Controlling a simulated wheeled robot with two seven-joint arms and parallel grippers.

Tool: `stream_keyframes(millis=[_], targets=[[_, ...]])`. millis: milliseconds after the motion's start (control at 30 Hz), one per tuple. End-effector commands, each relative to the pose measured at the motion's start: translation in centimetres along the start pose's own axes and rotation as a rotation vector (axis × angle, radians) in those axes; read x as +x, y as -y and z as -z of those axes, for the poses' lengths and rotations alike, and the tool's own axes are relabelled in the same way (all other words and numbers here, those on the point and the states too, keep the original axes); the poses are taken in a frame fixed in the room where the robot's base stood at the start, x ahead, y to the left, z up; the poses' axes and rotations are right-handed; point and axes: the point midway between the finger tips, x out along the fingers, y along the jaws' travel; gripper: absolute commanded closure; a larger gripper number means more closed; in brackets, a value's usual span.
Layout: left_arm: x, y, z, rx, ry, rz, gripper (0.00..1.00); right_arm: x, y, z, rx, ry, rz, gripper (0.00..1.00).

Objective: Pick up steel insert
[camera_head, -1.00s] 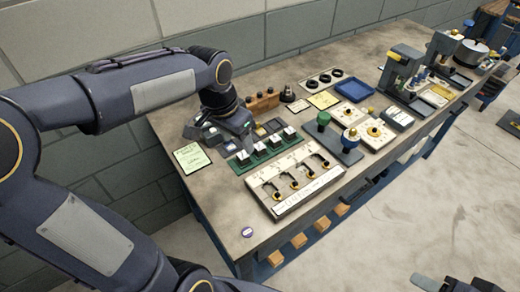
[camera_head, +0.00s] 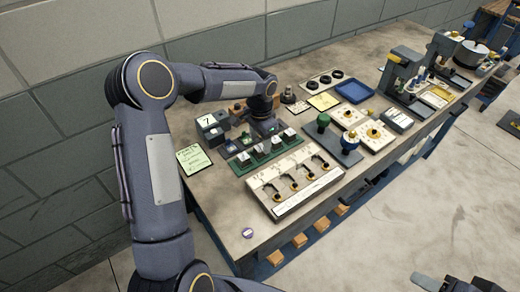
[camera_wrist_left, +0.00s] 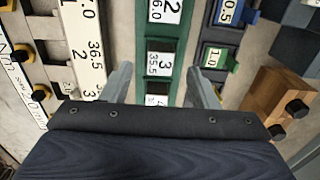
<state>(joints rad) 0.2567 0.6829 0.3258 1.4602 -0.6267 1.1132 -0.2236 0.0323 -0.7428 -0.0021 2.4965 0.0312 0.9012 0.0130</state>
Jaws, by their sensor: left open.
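A green rack (camera_head: 262,153) on the bench holds several small dark blocks with pale tops and number labels; I cannot tell which, if any, is the steel insert. In the left wrist view the green rack (camera_wrist_left: 160,62) runs up the middle, with labels such as 2 and 3. My left gripper (camera_head: 263,130) is just behind the rack, above the bench. Its two fingers (camera_wrist_left: 162,88) are apart, with nothing visibly held, and they appear either side of the rack in the wrist view. A dark part, probably my right gripper (camera_head: 455,284), is cut off at the lower right.
A pale gauge board (camera_head: 290,190) lies in front of the rack. A wooden block (camera_wrist_left: 275,100) is right in the wrist view. A green-knobbed fixture (camera_head: 335,138) stands at right.

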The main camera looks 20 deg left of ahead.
Motion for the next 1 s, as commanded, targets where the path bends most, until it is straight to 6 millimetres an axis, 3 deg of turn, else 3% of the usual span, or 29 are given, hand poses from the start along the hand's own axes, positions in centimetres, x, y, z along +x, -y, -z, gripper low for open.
stream_keyframes(millis=[200, 467, 867, 1000], targets=[[2.5, 0.0, -0.1, 0.0, 0.001, -0.002, 0.45, -0.7, 0.3, 0.3, 0.0, 0.0, 0.0, 0.53], [2.8, 0.0, -0.1, -0.001, -0.001, 0.0, 0.47, -0.6, 0.3, 0.3, 0.0, 0.0, 0.0, 0.53], [2.8, 0.0, -0.1, -0.001, -0.001, 0.0, 0.99, -0.6, 0.3, 0.3, 0.0, 0.0, 0.0, 0.53], [2.7, 0.0, 0.0, -0.001, -0.002, 0.001, 1.0, -0.7, 0.3, 0.3, 0.0, 0.0, 0.0, 0.53]])
